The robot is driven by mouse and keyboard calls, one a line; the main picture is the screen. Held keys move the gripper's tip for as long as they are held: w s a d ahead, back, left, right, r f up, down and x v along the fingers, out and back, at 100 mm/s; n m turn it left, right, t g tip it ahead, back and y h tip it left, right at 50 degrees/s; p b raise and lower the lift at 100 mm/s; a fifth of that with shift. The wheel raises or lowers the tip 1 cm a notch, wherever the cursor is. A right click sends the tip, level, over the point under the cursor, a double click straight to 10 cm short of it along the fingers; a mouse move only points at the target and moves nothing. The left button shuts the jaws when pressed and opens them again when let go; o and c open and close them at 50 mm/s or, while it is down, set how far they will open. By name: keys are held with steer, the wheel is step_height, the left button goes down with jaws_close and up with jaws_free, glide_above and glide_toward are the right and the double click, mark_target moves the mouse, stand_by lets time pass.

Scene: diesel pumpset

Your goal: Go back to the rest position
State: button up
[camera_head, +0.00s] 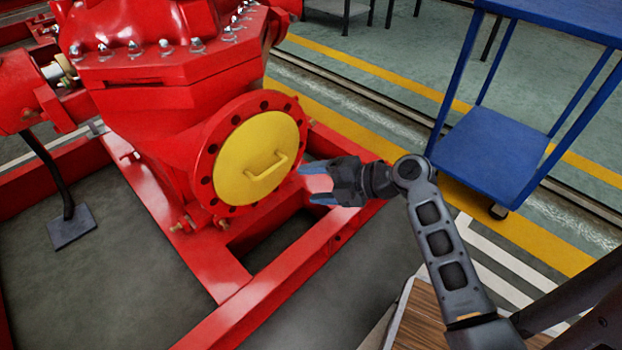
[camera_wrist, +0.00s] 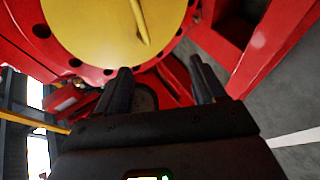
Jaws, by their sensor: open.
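My gripper (camera_head: 312,183) is open and empty in the head view, at the end of my outstretched arm. It is close to the right side of the red pump flange and does not appear to hold anything. The wrist view shows its two dark fingers (camera_wrist: 160,88) spread apart. A yellow round cover (camera_head: 262,160) with a yellow handle (camera_head: 268,166) sits on the red flange (camera_head: 210,180). In the wrist view the yellow cover (camera_wrist: 95,30) and part of its handle (camera_wrist: 140,22) lie beyond the fingers, apart from them.
The red pump (camera_head: 160,95) stands on a red base frame (camera_head: 290,285) left of my arm. A blue cart (camera_head: 490,150) stands at the right, behind my arm. A wooden surface (camera_head: 430,320) is at the lower right. Grey floor lies between the frame and cart.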

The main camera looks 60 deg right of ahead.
stand_by(0.3)
steer(key=s+a+f+m+g+h, duration=0.2)
steer(key=s+a+f+m+h, duration=0.15)
steer(key=s+a+m, duration=0.75)
steer(key=s+a+r+m+t+y, duration=0.1)
steer(key=s+a+r+m+t, duration=0.15)
steer(key=s+a+r, duration=0.45)
steer(key=s+a+r+m+t+y, duration=0.15)
steer(key=s+a+r+m, duration=0.25)
steer(key=r, duration=0.4)
step_height(320, 180, up, 36)
steer(key=p, duration=3.6)
step_height(320, 180, down, 19)
steer(key=b, duration=1.8)
steer(key=shift+r+h+b, duration=0.2)
steer(key=shift+h+b, duration=0.1)
steer(key=shift+h, duration=0.1)
steer(key=shift+d, duration=0.1)
